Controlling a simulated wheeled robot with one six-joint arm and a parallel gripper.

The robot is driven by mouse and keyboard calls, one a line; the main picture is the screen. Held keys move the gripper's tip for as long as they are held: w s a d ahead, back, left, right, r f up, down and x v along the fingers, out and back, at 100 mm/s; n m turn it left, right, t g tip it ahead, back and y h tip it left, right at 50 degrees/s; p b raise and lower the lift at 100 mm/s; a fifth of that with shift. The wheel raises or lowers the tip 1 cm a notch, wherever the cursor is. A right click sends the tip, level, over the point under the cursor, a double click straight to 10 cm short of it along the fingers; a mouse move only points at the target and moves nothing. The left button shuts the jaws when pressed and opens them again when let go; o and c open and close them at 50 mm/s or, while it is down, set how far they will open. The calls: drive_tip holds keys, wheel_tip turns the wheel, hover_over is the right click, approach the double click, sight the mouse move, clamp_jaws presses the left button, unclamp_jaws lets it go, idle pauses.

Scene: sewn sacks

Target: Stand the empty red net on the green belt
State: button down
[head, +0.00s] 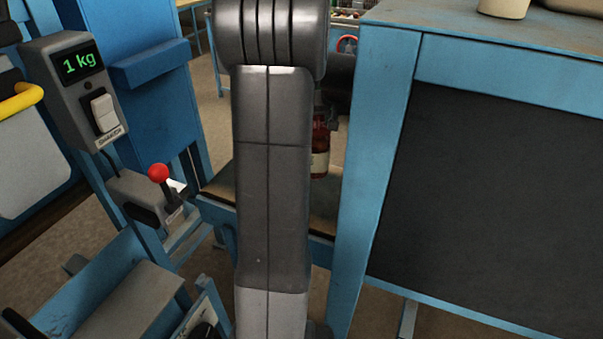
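A narrow dark red thing with a pale label (320,145), possibly the red net, shows upright just right of my arm. My arm covers its left part, and its mesh is too small to make out. Dark parts that look like my gripper (331,117) are at its upper end. Their fingers are too small and too hidden to show whether they are open or closed on it. No green belt shows in this view.
A brown-topped blue bench (222,186) lies behind my arm. A tall blue frame with a dark panel (490,200) fills the right. At left are a scale display reading 1 kg (82,62) and a red-knobbed lever (158,173). Some bare floor shows between.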

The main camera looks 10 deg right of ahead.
sight(329, 147)
drive_tip(key=shift+f+p, duration=0.5)
drive_tip(key=shift+f, duration=4.25)
drive_tip(key=shift+f, duration=0.15)
drive_tip(key=c, duration=1.6)
unclamp_jaws()
drive_tip(key=b+v, duration=0.1)
drive_tip(key=v, duration=1.1)
